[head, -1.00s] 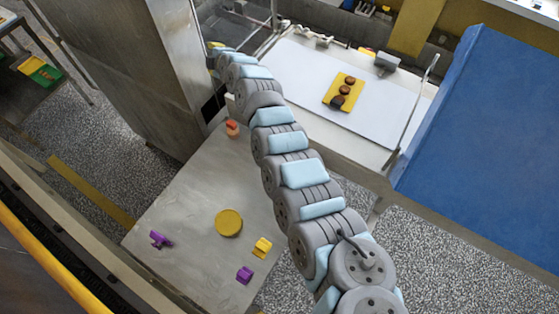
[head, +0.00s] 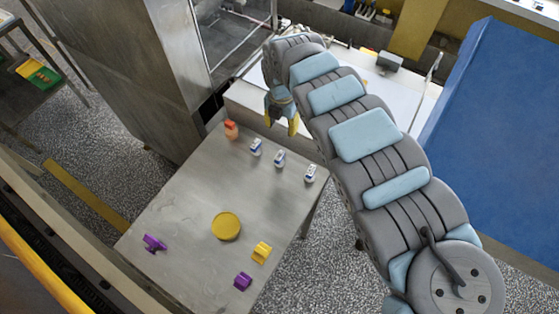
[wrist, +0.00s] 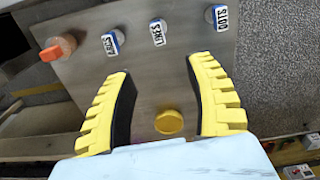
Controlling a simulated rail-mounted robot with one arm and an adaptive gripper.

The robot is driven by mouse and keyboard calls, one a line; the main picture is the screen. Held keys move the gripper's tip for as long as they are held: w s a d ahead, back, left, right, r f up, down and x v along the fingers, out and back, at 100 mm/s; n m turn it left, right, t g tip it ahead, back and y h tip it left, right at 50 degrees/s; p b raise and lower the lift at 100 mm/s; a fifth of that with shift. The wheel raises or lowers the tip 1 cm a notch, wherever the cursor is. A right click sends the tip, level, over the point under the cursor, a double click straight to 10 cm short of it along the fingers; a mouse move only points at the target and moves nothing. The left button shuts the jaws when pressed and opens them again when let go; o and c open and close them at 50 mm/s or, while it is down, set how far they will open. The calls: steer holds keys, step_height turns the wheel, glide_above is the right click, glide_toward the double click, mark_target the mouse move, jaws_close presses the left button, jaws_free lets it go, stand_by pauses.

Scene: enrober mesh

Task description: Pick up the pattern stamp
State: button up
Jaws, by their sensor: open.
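Three small stamps with white, blue-edged label tops stand in a row on the metal table (head: 185,190): left stamp (head: 256,147), middle stamp (head: 279,159), right stamp (head: 310,173). Which one is the pattern stamp I cannot tell. My gripper (head: 281,121) is open and empty, above the table's far edge. In the wrist view its yellow fingers (wrist: 160,68) are spread, with the stamps beyond their tips.
An orange-topped piece (head: 231,129) stands left of the stamps. A gold disc (head: 226,227), a yellow block (head: 262,251) and purple pieces (head: 154,243) (head: 243,281) lie nearer. The steel cabinet (head: 165,80) rises at left; the white bed (head: 410,103) lies behind my arm.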

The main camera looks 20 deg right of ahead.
glide_above(280, 155)
steer(key=f, duration=1.2)
steer(key=shift+s, duration=0.2)
steer(key=shift+w+a+f+p, duration=0.1)
steer(key=shift+a+f+p, duration=0.1)
steer(key=shift+f, duration=0.75)
steer(key=shift+a+f+p, duration=0.1)
steer(key=shift+f+p, duration=0.1)
steer(key=shift+f, duration=0.7)
steer(key=shift+d+f, duration=0.15)
steer(key=shift+f, duration=0.6)
jaws_close()
